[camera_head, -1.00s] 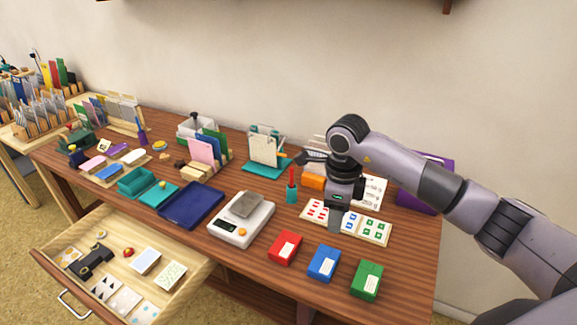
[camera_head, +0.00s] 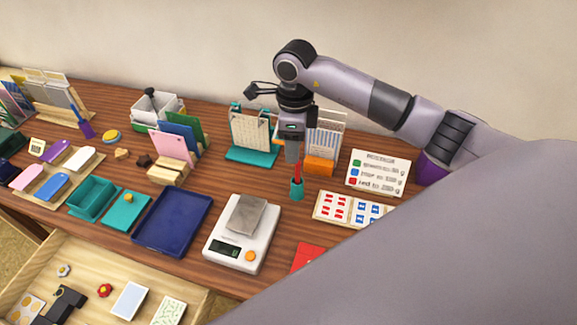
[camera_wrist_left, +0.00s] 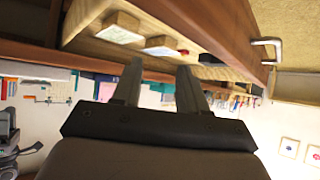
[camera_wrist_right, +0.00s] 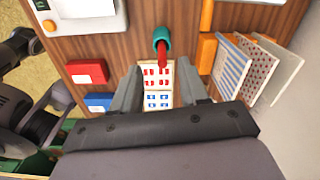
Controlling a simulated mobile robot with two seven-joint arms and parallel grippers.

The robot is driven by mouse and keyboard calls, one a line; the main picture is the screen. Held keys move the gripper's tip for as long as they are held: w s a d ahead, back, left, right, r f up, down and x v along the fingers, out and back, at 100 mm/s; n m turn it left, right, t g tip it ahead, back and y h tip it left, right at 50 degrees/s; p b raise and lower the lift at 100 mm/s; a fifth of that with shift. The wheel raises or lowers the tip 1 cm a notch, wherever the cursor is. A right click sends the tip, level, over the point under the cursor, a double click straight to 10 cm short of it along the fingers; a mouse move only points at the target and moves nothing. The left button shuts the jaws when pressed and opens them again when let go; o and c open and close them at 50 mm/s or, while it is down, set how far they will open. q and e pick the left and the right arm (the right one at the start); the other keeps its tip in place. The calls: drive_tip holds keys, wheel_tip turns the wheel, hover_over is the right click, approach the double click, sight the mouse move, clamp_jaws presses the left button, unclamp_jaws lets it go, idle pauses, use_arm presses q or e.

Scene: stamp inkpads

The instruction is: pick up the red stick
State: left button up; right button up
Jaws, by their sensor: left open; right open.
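The red stick (camera_head: 298,172) stands in a small teal cup (camera_head: 297,191) on the desk. In the right wrist view the red stick (camera_wrist_right: 162,54) rises from the teal cup (camera_wrist_right: 161,36), just beyond the fingertips. My right gripper (camera_head: 293,155) points down, close above and behind the stick; in the right wrist view its fingers (camera_wrist_right: 160,84) are open and empty. Whether it touches the stick cannot be told. My left gripper (camera_wrist_left: 159,72) is open and empty in the left wrist view, near the drawer, and is out of the head view.
An orange block (camera_head: 319,165) and upright cards (camera_head: 325,133) stand right of the cup. A teal calendar stand (camera_head: 250,155) is to the left. A white scale (camera_head: 240,240) and a stamp card (camera_head: 345,209) lie in front. My right arm hides the desk's right front.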

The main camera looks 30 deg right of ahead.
sight(298, 165)
drive_tip(key=f, duration=0.4)
drive_tip(key=d+f, duration=0.1)
drive_tip(key=f, duration=0.2)
drive_tip(key=shift+s, duration=0.3)
clamp_jaws()
